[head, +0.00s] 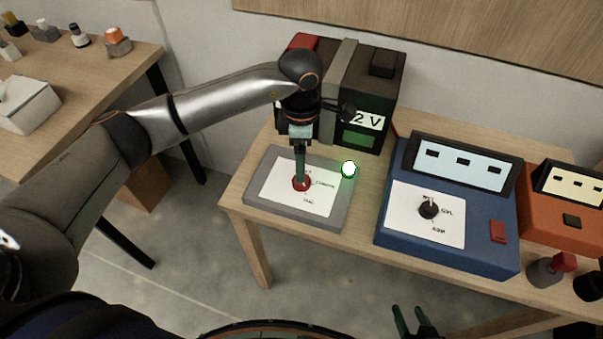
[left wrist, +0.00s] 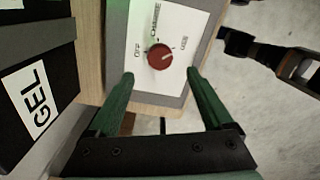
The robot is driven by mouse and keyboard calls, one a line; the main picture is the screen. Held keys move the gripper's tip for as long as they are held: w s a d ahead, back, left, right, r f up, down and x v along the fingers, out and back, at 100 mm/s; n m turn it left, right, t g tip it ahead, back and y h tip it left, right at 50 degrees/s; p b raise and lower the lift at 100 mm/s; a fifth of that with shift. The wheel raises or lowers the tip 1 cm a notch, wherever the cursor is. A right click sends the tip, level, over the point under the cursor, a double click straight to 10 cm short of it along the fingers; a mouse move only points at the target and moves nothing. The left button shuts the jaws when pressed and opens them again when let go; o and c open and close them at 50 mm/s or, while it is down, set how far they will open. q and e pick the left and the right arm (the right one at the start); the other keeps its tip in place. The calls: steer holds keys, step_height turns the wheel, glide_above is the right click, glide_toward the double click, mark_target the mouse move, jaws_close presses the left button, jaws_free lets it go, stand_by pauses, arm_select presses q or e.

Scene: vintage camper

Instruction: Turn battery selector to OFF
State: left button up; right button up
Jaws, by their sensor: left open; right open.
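The battery selector is a red round knob (left wrist: 160,56) on a white label plate, with OFF printed on its left in the left wrist view, CHARGE above and a third word on its right. A small pale mark shows on the knob's right side; I cannot tell exactly which label it points to. In the head view the knob (head: 301,184) sits on a grey panel (head: 335,215). My left gripper (left wrist: 160,76) is open, its green fingers apart either side of the knob, not visibly touching it. My right gripper (head: 415,320) is open and empty at the bottom of the head view.
A black battery box marked 2 V (head: 365,120) stands behind the panel. A green-white light (head: 348,169) glows at the panel's corner. A blue box with a black knob (head: 428,209) and an orange box (head: 565,230) stand to the right. A side table (head: 110,70) is at left.

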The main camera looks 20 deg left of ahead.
arm_select(q)
step_height(320, 180, down, 7)
stand_by(0.3)
jaws_close()
stand_by(0.6)
